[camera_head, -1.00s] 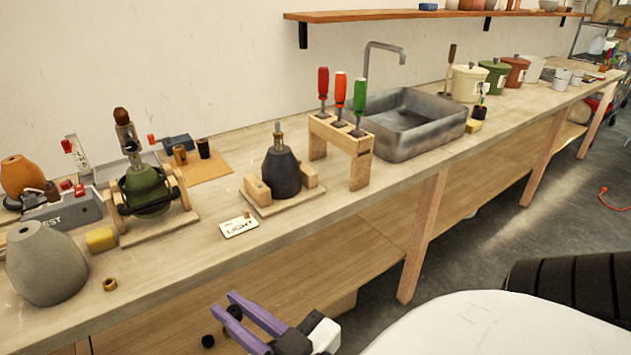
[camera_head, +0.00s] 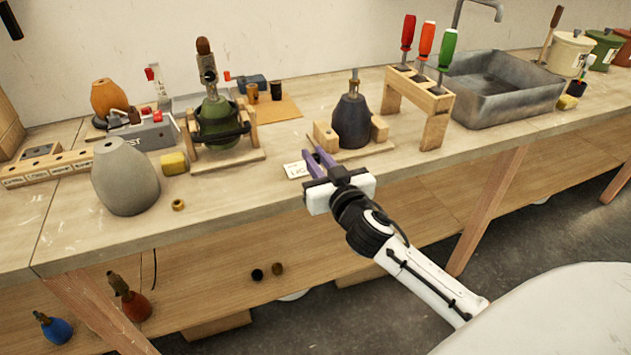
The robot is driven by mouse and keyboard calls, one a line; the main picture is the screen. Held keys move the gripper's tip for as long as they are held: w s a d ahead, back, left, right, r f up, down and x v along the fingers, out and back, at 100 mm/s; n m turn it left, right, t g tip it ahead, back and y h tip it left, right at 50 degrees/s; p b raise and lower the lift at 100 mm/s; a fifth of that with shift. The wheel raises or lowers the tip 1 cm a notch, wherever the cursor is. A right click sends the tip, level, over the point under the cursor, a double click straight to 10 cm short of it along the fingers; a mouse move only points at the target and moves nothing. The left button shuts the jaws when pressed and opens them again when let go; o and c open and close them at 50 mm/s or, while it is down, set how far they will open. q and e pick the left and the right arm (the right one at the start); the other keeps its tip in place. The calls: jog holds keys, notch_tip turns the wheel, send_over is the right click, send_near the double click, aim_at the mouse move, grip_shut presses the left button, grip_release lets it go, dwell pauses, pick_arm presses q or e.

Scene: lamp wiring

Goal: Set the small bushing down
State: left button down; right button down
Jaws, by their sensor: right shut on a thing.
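My right gripper (camera_head: 319,155) reaches in from the lower right, its purple fingers over the front of the bench by the white LIGHT card (camera_head: 297,169). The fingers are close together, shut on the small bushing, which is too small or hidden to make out. Just behind stands a dark lamp body (camera_head: 351,121) upright in a wooden cradle (camera_head: 380,128). A brass ring (camera_head: 178,205) lies near the front edge. My left gripper is out of view.
A green lamp body (camera_head: 219,123) stands clamped in a wooden stand, left of the gripper. A grey vase-like body (camera_head: 126,177) and yellow block (camera_head: 174,163) stand further left. A screwdriver rack (camera_head: 437,98) and sink (camera_head: 500,85) are right.

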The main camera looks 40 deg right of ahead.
jog(key=shift+f+b, duration=0.55)
jog(key=shift+f, duration=2.2)
jog(key=shift+a+f, duration=0.1)
jog(key=shift+f, duration=0.15)
jog(key=c, duration=1.7)
grip_release()
jog(key=shift+r, duration=0.2)
